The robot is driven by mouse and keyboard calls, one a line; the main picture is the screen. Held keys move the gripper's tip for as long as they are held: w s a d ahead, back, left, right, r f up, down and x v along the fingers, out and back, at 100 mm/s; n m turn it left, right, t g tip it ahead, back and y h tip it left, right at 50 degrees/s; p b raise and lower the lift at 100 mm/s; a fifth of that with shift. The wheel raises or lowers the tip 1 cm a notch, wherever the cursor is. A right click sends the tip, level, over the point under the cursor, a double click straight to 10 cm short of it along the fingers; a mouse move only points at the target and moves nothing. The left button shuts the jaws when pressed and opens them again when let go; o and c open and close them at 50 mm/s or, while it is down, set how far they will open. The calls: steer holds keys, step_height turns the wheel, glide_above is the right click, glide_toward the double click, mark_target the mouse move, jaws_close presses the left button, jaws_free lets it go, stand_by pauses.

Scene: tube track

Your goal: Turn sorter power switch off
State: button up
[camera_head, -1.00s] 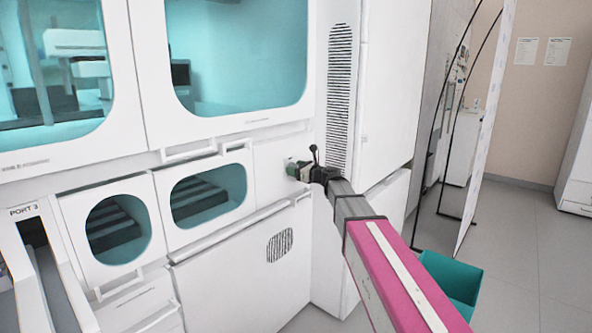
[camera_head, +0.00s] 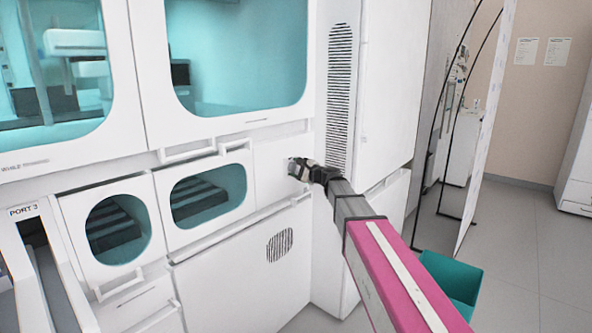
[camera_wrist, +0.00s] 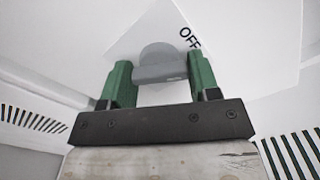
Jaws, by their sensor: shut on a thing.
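The sorter power switch (camera_wrist: 158,58) is a grey rotary knob on a white panel in the wrist view. The black word "OFF" is printed on the panel, up and right of the knob, and looks tilted. My gripper (camera_wrist: 160,76) has green fingers, one on each side of the knob's grip, and is shut on it. In the head view my gripper (camera_head: 299,168) is at the white panel right of the small oval window. It hides the switch there.
The white sorter cabinet (camera_head: 240,268) fills the left and middle, with teal windows and protruding handles. A vented column (camera_head: 340,95) stands just right of my gripper. A teal bin (camera_head: 452,280) is on the floor at right. Open floor lies farther right.

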steer(key=n, duration=0.5)
steer(key=shift+n, duration=0.4)
stand_by(0.4)
steer(key=o, duration=0.9)
steer(key=shift+s+d, duration=0.1)
steer(key=v, duration=1)
steer(key=shift+s+d, duration=0.25)
steer(key=shift+f, duration=0.1)
steer(key=s+f+n+g+h, duration=0.2)
steer(key=s+f, duration=0.1)
steer(key=f, duration=0.4)
steer(key=s+f+n+g+h, duration=0.1)
steer(key=s+f+g, duration=0.1)
steer(key=s+f, duration=0.3)
steer(key=s+d+f+n+g+h, duration=0.1)
steer(key=s+d+f+g+h, duration=0.1)
steer(key=s+d+f, duration=0.3)
steer(key=s+d+f+n+g+h, duration=0.2)
steer(key=s+d+f+h, duration=0.3)
steer(key=s+f, duration=0.3)
steer(key=s+d+f+n+g+h, duration=0.1)
steer(key=s+d+f+g+h, duration=0.2)
steer(key=f, duration=0.6)
steer(key=shift+s+d+f+n+h, duration=0.2)
steer(key=shift+s+d+h, duration=0.1)
steer(key=shift+s+d, duration=0.45)
steer(key=shift+s+d+f+n+h, duration=0.1)
steer(key=shift+s+d+n+h, duration=0.25)
steer(key=shift+s, duration=0.65)
